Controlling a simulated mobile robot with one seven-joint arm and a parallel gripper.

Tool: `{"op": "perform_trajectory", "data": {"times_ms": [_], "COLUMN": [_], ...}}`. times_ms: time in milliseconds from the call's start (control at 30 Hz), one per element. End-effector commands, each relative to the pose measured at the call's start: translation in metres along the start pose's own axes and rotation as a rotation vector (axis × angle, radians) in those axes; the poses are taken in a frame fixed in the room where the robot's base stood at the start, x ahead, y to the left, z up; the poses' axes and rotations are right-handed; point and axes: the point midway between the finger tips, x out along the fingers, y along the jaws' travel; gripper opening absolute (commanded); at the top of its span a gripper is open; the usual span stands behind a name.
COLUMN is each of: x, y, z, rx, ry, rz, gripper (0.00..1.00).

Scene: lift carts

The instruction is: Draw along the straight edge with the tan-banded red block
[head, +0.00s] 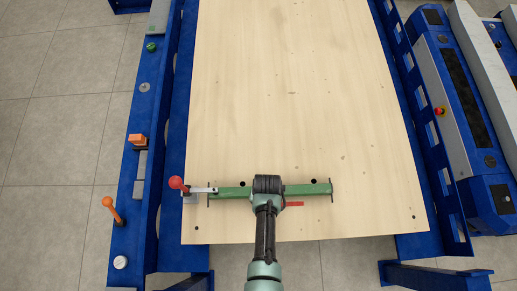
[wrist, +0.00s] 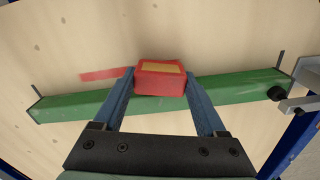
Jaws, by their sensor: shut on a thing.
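The tan-banded red block (wrist: 160,78) is between the two blue-grey fingers of my gripper (wrist: 160,88), which is shut on it. The block is at the long side of the green straight edge (wrist: 75,103); I cannot tell whether they touch. A red stroke (wrist: 105,74) lies on the wooden board along that side, left of the block in the wrist view. In the head view the straight edge (head: 305,188) lies across the near end of the board, and the stroke (head: 295,204) shows right of my gripper (head: 268,192). The block is hidden there.
A clamp with a red knob (head: 178,184) sits at the straight edge's left end in the head view. Blue rails flank the board (head: 290,90); the left one carries orange handles (head: 110,206) and a green button (head: 151,47). The board beyond the straight edge is clear.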

Motion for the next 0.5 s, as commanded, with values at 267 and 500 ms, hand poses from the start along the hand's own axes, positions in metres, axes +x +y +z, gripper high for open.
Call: {"op": "perform_trajectory", "data": {"times_ms": [267,500], "x": [-0.001,0.001], "y": [0.013,0.031], "z": [-0.004,-0.008], "rx": [0.001,0.004], "ry": [0.001,0.001], "rz": [0.000,0.000], "gripper": [0.10,0.10]}}
